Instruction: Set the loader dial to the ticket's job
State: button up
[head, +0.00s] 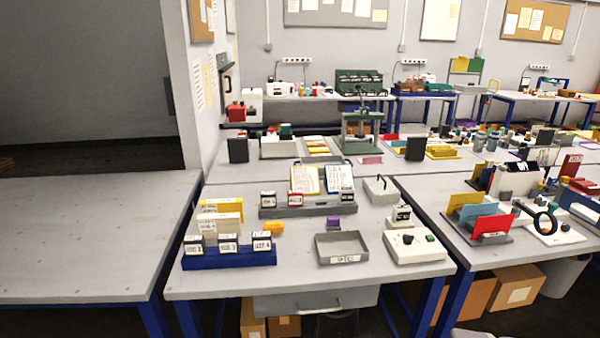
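A white box with dark knobs (415,246) sits at the right front of the near table. It may be the loader, but its dial setting is too small to read. Two upright sheets, one yellow-edged (305,180) and one blue-edged (339,178), stand behind a grey rack. Either may be the ticket; their writing is not legible. My gripper is not in view.
The left table (80,240) is bare.

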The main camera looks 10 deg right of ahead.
aim_at(408, 239)
jog(key=i+l+z, duration=0.6)
jog(key=i, duration=0.25)
jog(key=j, duration=0.1)
